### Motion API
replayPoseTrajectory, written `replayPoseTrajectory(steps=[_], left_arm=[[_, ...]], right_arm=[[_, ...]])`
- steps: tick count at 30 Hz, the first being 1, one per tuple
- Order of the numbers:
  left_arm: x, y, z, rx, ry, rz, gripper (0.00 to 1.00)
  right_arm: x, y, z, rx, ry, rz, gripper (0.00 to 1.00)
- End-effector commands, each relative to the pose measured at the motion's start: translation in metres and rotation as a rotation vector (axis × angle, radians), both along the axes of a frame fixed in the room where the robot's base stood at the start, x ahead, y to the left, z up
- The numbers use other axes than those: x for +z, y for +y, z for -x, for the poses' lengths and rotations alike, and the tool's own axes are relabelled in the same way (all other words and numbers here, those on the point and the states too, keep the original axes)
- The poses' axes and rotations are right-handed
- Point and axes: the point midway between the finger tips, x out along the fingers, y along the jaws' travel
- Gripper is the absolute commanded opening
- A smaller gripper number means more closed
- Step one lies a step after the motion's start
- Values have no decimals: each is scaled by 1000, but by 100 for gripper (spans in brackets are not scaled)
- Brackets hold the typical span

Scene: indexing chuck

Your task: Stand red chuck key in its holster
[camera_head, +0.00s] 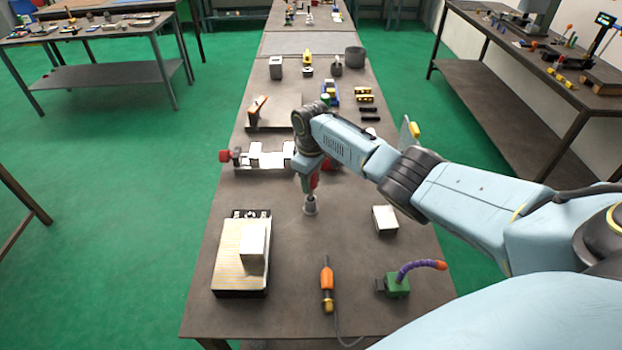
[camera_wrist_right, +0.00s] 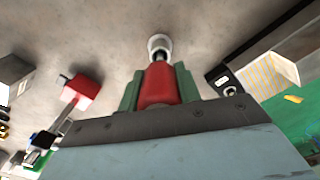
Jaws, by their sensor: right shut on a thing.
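My right gripper (camera_head: 309,178) points down over the middle of the bench and is shut on the red chuck key (camera_wrist_right: 159,84). In the right wrist view the key's red body sits between two green fingers, with its dark shaft pointing away from the gripper. The small pale grey holster (camera_head: 310,207) stands upright on the bench directly below the gripper. It also shows in the right wrist view (camera_wrist_right: 159,43), in line with the shaft. The shaft's tip meets the holster's mouth in the picture; I cannot tell how deep it is. My left gripper is not in view.
A plate with a pale block (camera_head: 253,247) lies front left. An orange-handled tool (camera_head: 327,284), a green-based purple hose (camera_head: 397,285) and a white block (camera_head: 385,220) lie front right. A red-knobbed fixture (camera_head: 256,156) stands behind. Bench around the holster is clear.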

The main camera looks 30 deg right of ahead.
Motion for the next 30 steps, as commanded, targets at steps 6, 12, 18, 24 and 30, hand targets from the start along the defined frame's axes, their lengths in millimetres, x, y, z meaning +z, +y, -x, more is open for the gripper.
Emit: replayPoseTrajectory(steps=[6, 12, 18, 24, 30], left_arm=[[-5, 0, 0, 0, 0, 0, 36], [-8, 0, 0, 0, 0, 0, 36], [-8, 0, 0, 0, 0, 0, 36], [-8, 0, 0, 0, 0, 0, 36], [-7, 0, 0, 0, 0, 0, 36]], right_arm=[[-6, 0, 0, 0, -1, 0, 6], [-11, 0, 0, 1, 0, 0, 6], [-11, 0, 0, 1, -1, 0, 52], [-11, 0, 0, 0, 0, 0, 59], [-7, 0, 0, 0, -1, 0, 59]])
